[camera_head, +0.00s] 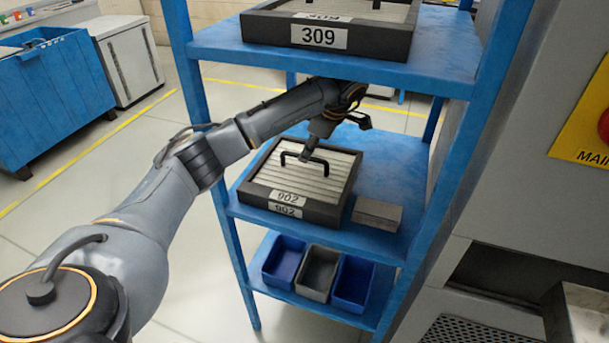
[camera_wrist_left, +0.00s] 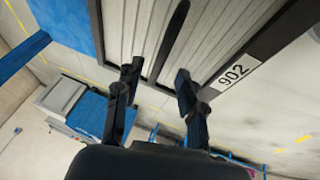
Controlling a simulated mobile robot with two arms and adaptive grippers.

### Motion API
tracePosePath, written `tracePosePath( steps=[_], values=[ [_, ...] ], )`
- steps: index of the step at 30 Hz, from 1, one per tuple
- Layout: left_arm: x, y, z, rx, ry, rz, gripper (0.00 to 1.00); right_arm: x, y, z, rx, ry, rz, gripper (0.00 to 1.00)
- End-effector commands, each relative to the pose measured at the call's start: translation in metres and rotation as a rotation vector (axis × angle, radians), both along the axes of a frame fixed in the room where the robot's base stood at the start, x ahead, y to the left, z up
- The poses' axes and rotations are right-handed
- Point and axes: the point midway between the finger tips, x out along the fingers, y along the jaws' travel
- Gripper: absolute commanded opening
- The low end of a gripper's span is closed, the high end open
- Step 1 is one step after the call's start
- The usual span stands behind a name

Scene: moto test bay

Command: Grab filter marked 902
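The filter marked 902 (camera_head: 325,195) is a dark-framed box with a pale pleated top, lying flat on the middle shelf. Its black arched handle (camera_head: 290,155) stands up from the top. My left gripper (camera_head: 312,150) is over the filter, close to the handle. In the left wrist view, its two fingers (camera_wrist_left: 158,73) are spread, with the filter's handle (camera_wrist_left: 172,40) in line with the gap between them. I cannot tell whether a finger touches the handle. The 902 label (camera_wrist_left: 234,72) shows to the right there. My right gripper is not in view.
The blue rack's upper shelf (camera_head: 430,70) is above my left arm and holds a filter marked 309 (camera_head: 318,37). A small grey block (camera_head: 377,213) lies right of the 902 filter. Blue and grey bins (camera_head: 319,272) sit on the shelf below. A blue post (camera_head: 190,85) stands beside my arm.

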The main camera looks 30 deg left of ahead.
Motion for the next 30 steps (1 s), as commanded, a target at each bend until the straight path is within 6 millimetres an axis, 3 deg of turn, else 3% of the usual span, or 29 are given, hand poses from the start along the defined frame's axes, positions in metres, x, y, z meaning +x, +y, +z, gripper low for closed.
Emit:
tracePosePath(
  steps=[12, 20, 21, 27, 30],
  values=[
    [0.003, 0.021, -0.042, 0.000, 0.002, 0.000, 0.39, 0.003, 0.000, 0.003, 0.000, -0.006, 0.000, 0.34],
    [0.005, 0.022, -0.046, 0.000, 0.000, -0.002, 0.39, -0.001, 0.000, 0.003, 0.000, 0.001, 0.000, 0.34],
    [0.005, 0.022, -0.046, 0.000, 0.000, -0.002, 0.37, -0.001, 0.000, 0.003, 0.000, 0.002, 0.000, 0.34],
    [0.004, 0.022, -0.046, 0.000, 0.000, -0.002, 0.00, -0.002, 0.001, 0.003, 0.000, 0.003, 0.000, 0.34],
    [0.004, 0.022, -0.046, 0.000, 0.000, -0.002, 0.00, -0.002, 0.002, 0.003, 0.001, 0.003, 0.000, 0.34]
  ],
)
